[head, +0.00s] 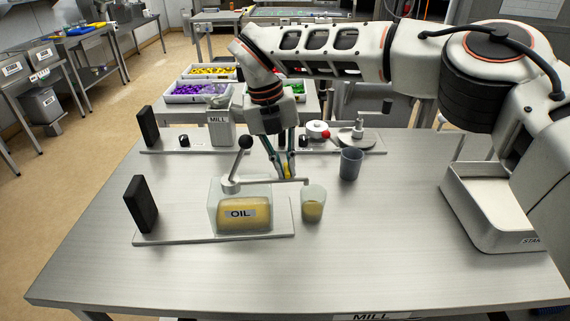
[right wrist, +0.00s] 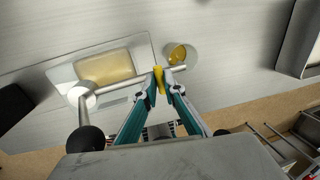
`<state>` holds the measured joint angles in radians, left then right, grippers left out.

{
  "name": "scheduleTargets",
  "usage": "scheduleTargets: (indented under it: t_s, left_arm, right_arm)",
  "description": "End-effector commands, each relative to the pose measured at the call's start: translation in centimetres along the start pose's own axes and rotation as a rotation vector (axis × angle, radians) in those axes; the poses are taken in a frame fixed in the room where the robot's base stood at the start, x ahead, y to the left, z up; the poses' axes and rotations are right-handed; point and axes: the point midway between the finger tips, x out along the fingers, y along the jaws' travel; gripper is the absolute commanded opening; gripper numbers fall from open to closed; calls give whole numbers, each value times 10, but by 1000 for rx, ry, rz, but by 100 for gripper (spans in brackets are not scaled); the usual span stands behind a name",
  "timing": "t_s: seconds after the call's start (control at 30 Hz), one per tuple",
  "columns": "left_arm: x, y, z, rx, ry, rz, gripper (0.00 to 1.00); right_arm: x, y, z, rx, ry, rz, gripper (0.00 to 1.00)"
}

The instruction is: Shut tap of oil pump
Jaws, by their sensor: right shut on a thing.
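The oil pump has a clear tank labelled OIL (head: 240,210) on a flat base plate, with a black-knobbed lever (head: 245,143) rising from its top. A thin spout pipe (head: 262,181) runs right to above a clear cup (head: 313,206) that holds yellow oil. My right gripper (head: 287,177) reaches down over this pipe from behind. In the right wrist view, its fingertips (right wrist: 163,78) are shut on a small yellow piece, seemingly the tap (right wrist: 158,79), at the pipe. The fingers partly hide it. I cannot tell whether oil is flowing. My left gripper is out of view.
A grey cup (head: 351,164) stands behind the oil cup. A mill (head: 221,128) and other fittings line the rear of the table. A metal bin (head: 490,217) is at the right, a black upright panel (head: 140,203) at the left. The front of the table is clear.

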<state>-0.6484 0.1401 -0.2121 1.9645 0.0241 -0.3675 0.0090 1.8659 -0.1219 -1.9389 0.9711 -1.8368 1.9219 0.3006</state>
Motion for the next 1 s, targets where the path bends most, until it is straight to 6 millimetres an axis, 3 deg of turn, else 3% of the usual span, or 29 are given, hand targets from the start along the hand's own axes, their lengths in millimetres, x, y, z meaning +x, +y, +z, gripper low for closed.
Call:
scheduleTargets:
  t_s: [0.4, 0.43, 0.5, 1.0]
  left_arm:
    - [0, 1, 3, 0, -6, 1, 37]
    - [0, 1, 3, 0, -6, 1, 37]
    - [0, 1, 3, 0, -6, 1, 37]
    - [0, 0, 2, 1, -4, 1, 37]
  right_arm:
    - [-1, 0, 1, 9, 0, 0, 0]
    - [-1, 0, 1, 9, 0, 0, 15]
    - [-1, 0, 0, 8, 0, 0, 27]
    - [0, 0, 0, 6, 1, 0, 27]
